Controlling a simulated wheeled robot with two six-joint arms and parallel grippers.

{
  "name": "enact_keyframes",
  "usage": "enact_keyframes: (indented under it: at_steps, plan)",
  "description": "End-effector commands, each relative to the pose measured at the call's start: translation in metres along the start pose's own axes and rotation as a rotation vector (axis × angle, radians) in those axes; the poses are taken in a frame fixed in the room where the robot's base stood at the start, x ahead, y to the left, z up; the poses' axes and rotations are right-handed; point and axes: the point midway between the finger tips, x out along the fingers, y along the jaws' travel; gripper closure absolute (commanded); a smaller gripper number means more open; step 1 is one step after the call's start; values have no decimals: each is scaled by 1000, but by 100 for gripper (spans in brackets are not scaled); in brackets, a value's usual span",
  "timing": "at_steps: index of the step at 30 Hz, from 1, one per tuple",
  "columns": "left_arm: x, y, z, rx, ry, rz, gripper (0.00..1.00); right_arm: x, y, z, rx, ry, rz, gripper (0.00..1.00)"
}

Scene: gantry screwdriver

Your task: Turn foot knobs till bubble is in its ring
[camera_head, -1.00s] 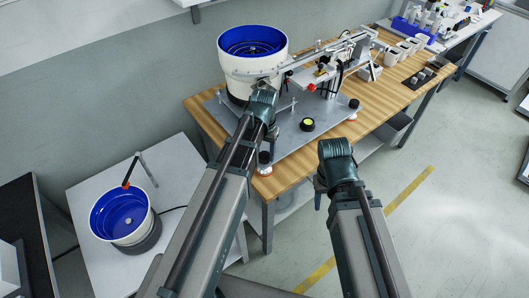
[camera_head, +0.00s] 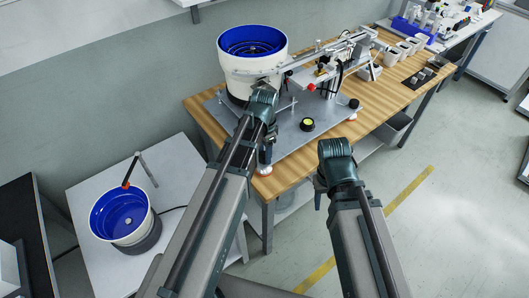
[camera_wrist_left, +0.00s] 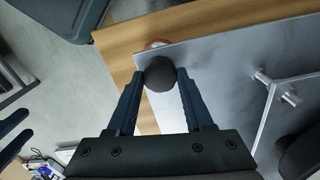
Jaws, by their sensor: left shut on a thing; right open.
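A grey base plate (camera_head: 285,138) carries the feeder on the wooden bench. The round bubble level (camera_head: 307,125), black with a yellow-green centre, sits on the plate; its bubble is too small to make out. My left gripper (camera_head: 266,160) is at the plate's near corner, shut on a black foot knob (camera_wrist_left: 160,74), which lies between its fingertips in the left wrist view. Below it shows a white and red foot (camera_head: 264,170). Another black foot knob (camera_head: 354,103) stands at the plate's right corner. My right gripper (camera_head: 318,197) is open and empty, off the bench's front edge; its fingers are mostly hidden.
A white feeder bowl (camera_head: 252,68) with blue inside stands on the plate's back left. A linear rail and posts rise behind the level. A second blue bowl (camera_head: 121,216) is on the left table. The floor (camera_head: 440,220) in front of the bench is clear.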

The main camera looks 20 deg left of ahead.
Motion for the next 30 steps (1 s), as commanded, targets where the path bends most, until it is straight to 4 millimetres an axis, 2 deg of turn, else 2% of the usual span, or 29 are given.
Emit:
enact_keyframes:
  at_steps: [20,21,25,30]
  plan:
    - [0,0,0,55,-1,0,100,0,0,0,0,0,0,50]
    - [0,0,0,55,-1,0,43,0,0,0,0,0,0,50]
    - [0,0,0,54,0,0,20,0,0,0,0,0,0,50]
    - [0,0,0,54,0,0,19,0,0,0,0,0,0,50]
